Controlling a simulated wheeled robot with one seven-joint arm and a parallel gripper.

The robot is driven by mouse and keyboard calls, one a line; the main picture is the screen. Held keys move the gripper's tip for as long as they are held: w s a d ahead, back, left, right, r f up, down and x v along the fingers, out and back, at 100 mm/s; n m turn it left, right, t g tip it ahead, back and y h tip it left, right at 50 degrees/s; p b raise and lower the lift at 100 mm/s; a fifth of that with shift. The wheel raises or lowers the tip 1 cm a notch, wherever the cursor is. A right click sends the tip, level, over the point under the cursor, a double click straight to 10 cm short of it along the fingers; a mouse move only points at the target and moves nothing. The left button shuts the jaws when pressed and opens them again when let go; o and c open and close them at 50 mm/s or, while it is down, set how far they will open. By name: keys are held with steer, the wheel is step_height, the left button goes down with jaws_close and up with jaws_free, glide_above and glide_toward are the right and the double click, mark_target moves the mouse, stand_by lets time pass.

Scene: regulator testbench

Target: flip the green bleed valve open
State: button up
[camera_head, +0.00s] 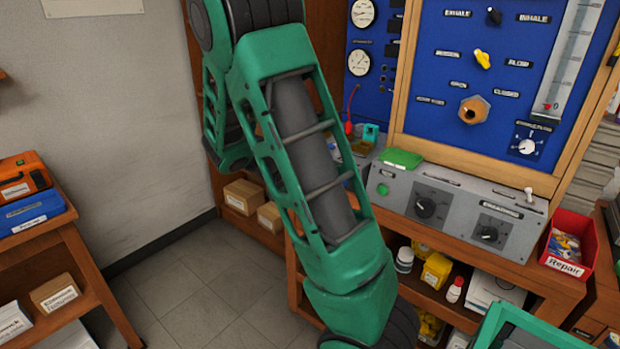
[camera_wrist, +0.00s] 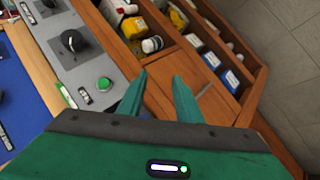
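I cannot pick out the green bleed valve with certainty. In the head view a small teal piece (camera_head: 370,133) stands at the left end of the bench, beside a red-handled part (camera_head: 348,127); it may be the valve, but it is too small to tell. My gripper (camera_wrist: 160,76) shows in the wrist view with its two teal fingers apart and nothing between them. It hangs over the wooden bench edge, beside the grey control box (camera_wrist: 88,85) with its green button (camera_wrist: 104,83).
The grey control box (camera_head: 455,212) carries dials and a green block (camera_head: 402,158) on top. Behind it stands a blue panel (camera_head: 460,75) with a yellow knob (camera_head: 482,59) and brass port (camera_head: 474,110). A red bin (camera_head: 570,245) is at right. Shelves below hold bottles.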

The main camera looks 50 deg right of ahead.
steer(key=w+t+h, duration=0.1)
steer(key=w+h, duration=0.9)
steer(key=w, duration=0.5)
steer(key=x, duration=1)
steer(key=shift+s+r, duration=0.15)
steer(key=shift+r, duration=0.25)
jaws_close()
